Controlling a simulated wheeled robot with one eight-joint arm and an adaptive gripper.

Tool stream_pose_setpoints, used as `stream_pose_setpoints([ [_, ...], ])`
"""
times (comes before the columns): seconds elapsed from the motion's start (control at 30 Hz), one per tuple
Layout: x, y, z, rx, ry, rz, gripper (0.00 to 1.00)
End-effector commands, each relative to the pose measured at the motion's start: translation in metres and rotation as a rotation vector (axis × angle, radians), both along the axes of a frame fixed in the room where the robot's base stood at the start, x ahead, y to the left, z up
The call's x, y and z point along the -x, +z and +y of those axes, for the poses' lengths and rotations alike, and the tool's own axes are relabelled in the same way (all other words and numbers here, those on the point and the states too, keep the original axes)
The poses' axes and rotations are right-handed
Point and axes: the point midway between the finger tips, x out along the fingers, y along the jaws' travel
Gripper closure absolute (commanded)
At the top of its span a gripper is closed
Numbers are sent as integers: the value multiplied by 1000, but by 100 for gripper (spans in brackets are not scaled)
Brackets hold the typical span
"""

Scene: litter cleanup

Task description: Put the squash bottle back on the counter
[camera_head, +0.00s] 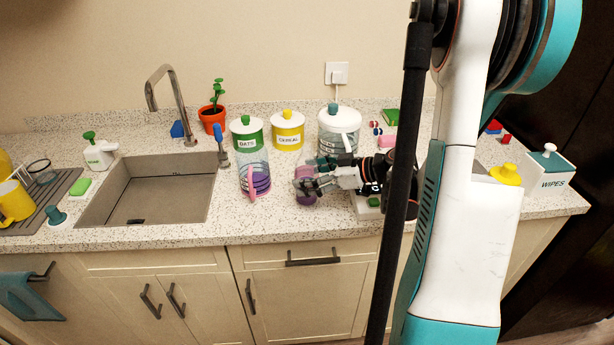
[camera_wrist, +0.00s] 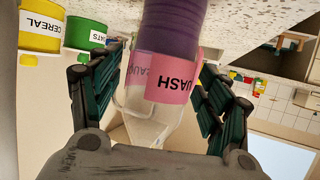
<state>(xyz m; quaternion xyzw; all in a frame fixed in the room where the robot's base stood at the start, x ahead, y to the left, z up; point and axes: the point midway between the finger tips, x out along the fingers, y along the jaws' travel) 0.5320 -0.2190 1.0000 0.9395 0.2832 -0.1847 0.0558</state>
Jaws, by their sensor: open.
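The squash bottle (camera_head: 305,197) is clear, with purple liquid and a pink label, and stands at the counter's front part. In the wrist view, which is upside down, the squash bottle (camera_wrist: 174,75) shows its label between my fingers, with its clear neck towards the palm side. My gripper (camera_head: 308,177) reaches it from the right in the head view; its fingers partly hide the bottle. In the wrist view my gripper (camera_wrist: 162,70) is open, one finger on each side of the bottle. The counter (camera_head: 285,222) is speckled; whether the bottle's base touches it is hard to tell.
Left of the bottle stand a pink-handled jug (camera_head: 257,180) and an oats canister (camera_head: 247,137). A sink (camera_head: 150,190) lies further left.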

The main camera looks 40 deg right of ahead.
Motion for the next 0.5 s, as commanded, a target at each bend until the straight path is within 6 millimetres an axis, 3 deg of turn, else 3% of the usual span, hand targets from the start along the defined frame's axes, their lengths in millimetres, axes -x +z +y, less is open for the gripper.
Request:
stream_pose_setpoints([
  [0.5, 75, 38, -51, 0, -4, 0, 29],
])
